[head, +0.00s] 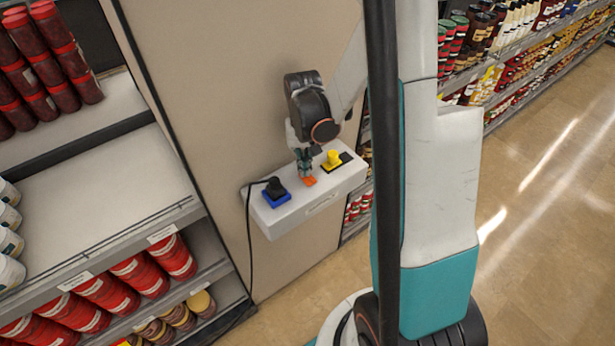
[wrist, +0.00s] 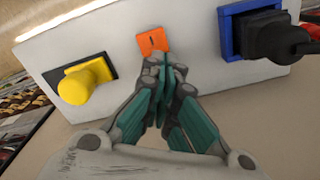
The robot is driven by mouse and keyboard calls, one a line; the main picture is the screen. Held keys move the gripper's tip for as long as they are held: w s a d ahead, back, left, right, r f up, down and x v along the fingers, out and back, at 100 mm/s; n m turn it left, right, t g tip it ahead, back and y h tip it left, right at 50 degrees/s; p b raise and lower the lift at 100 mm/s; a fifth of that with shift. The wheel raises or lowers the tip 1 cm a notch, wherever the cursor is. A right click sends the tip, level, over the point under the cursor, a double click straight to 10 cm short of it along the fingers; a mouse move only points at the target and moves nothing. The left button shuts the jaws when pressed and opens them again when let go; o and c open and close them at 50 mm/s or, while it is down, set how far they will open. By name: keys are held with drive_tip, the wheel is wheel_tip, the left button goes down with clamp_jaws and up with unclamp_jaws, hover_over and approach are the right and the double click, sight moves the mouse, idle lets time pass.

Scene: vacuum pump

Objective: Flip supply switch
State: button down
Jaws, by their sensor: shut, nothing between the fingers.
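The supply switch is an orange rocker (head: 310,181) on a white wall-mounted panel (head: 320,205), between a blue socket and a yellow knob. In the wrist view the orange switch (wrist: 153,42) shows a dark mark on its face. My gripper (head: 304,174) is shut and empty, with its teal fingers pressed together. In the wrist view my gripper's fingertips (wrist: 161,62) are right at the lower edge of the switch and cover part of it. I cannot tell whether they touch it.
A black plug with a cable sits in the blue socket (head: 277,197). The yellow knob (head: 334,157) stands up on a black base. Shelves with red jars (head: 105,290) are at the left. Open floor (head: 545,230) lies at the right.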

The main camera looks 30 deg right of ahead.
drive_tip(key=shift+f+b, duration=0.5)
drive_tip(key=shift+f, duration=0.15)
drive_tip(key=shift+r, duration=0.1)
drive_tip(key=shift+r+p, duration=2.25)
drive_tip(key=shift+r, duration=1.25)
drive_tip(key=s+a+r+n+t+b, duration=0.2)
drive_tip(key=s+a+r+t+b, duration=0.1)
drive_tip(key=s+a+r+b, duration=0.1)
drive_tip(key=s+a+r+n+t+b, duration=0.3)
drive_tip(key=s+a+t+b, duration=0.1)
drive_tip(key=s+a+b, duration=0.3)
drive_tip(key=shift+s+a+r+n, duration=0.35)
drive_tip(key=shift+s+a, duration=0.65)
drive_tip(key=shift+a, duration=0.65)
